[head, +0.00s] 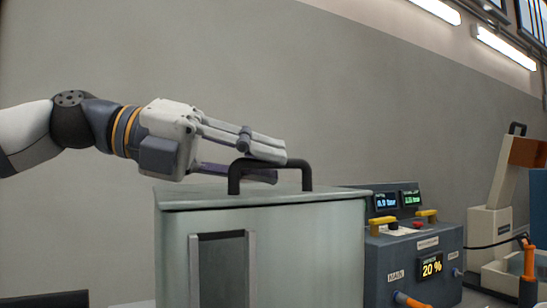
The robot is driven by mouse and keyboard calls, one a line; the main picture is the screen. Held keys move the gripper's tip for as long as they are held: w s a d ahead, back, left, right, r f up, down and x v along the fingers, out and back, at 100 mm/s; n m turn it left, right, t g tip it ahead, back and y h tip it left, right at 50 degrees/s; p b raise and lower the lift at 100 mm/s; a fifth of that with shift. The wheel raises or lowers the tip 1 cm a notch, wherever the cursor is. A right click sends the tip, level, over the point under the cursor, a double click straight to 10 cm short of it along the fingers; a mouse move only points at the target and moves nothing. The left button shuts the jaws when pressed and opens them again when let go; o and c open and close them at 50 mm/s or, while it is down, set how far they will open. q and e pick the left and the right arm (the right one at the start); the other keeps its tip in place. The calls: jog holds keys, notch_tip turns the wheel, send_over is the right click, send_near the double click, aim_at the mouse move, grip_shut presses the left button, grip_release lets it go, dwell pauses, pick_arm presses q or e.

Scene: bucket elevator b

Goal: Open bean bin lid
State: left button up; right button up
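A pale grey-green metal bin (300,250) stands in the middle foreground. Its flat lid (330,194) lies closed on top. A black arched handle (306,176) stands upright on the lid. My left gripper (268,165) reaches in from the left at handle height. One finger lies over the handle's top bar and the other passes beneath it, with only a narrow gap between them, so it appears shut on the handle. The far side of the grip and the bin's inside are hidden. My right gripper is not in view.
A grey control box (440,255) with small displays, yellow handles and a "20 %" readout stands close to the bin's right. A beige machine (492,222) is farther right. The space above the lid is clear, with a plain wall (400,110) behind.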

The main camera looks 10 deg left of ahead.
pick_arm(q)
jog(key=shift+x, duration=0.95)
grip_shut()
jog(key=shift+r, duration=0.15)
